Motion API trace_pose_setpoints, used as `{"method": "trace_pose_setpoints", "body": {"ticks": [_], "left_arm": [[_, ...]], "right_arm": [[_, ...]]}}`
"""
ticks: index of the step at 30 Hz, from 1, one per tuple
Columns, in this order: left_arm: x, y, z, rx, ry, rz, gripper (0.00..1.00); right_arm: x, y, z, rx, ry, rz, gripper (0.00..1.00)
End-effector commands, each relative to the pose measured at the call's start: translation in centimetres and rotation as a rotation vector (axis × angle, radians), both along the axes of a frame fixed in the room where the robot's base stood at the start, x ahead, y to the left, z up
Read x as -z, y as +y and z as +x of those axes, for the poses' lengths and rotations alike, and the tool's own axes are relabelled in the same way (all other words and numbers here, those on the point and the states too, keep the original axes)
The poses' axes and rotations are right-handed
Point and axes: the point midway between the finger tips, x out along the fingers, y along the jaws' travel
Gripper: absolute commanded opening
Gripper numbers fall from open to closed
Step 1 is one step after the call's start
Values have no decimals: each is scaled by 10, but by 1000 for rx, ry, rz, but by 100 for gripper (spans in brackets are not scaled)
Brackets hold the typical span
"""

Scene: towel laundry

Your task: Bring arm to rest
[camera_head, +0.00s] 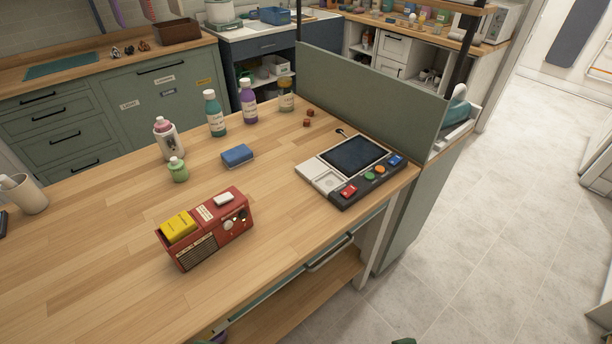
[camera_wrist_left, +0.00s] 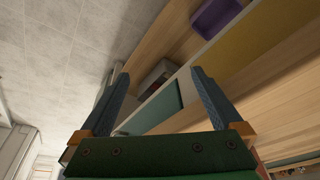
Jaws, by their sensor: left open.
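My left gripper (camera_wrist_left: 163,85) shows in the left wrist view with its two blue-grey fingers spread wide and nothing between them. Behind the fingers are the table's edge, a teal drawer front (camera_wrist_left: 160,106) and a grey tiled floor. In the head view neither gripper can be made out. Only a small green piece shows at the bottom edge, too little to identify. My right gripper is not seen in either view.
The wooden table (camera_head: 95,235) holds a red radio-like box (camera_head: 215,235), a blue sponge (camera_head: 237,155), several bottles and a console with coloured buttons (camera_head: 345,172). A green divider (camera_head: 365,95) stands behind. A purple bin (camera_wrist_left: 213,17) is below the tabletop. Floor at right is clear.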

Motion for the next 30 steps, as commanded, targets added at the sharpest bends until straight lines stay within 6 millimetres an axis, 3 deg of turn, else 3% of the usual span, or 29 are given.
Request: {"method": "trace_pose_setpoints", "body": {"ticks": [1,5,8,12,16,18,21,30], "left_arm": [[27,0,2,2,13,1,100],[91,-2,0,9,47,1,100],[151,-2,-9,15,76,3,100],[246,3,-45,25,129,8,100],[315,11,-96,36,176,14,100],[334,15,-118,41,190,17,100],[346,19,-138,44,201,19,100],[347,21,-145,46,205,20,100]], "right_arm": [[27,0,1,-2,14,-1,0],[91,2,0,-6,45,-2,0],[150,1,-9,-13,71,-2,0],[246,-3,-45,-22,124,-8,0],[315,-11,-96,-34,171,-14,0],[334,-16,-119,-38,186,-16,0],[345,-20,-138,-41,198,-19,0],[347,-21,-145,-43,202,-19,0]]}}
